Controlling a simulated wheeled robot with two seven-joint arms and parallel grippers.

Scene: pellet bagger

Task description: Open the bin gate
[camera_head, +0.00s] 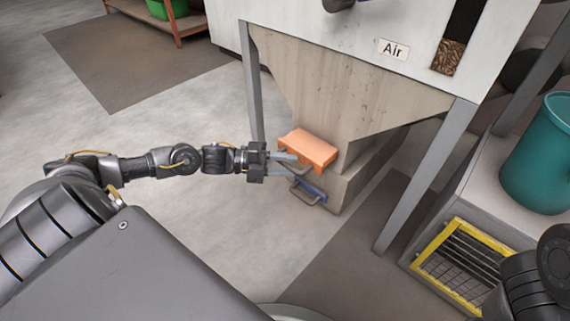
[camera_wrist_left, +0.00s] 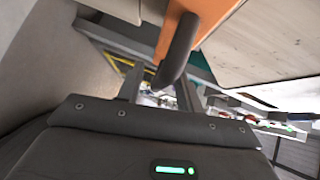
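An orange gate plate (camera_head: 309,148) sticks out from the foot of the grey hopper bin (camera_head: 340,85). In the left wrist view the two fingers (camera_wrist_left: 159,88) are apart. A dark bar handle (camera_wrist_left: 180,50) under the orange plate (camera_wrist_left: 188,22) reaches down near the fingertips, closest to the right finger; I cannot tell whether they touch. My right gripper is not in view.
Grey hopper legs (camera_head: 428,175) stand on both sides of the hopper. To the right are a yellow-framed grille (camera_head: 465,265) and a teal bin (camera_head: 540,165) on a grey cabinet. Floor on the left is clear.

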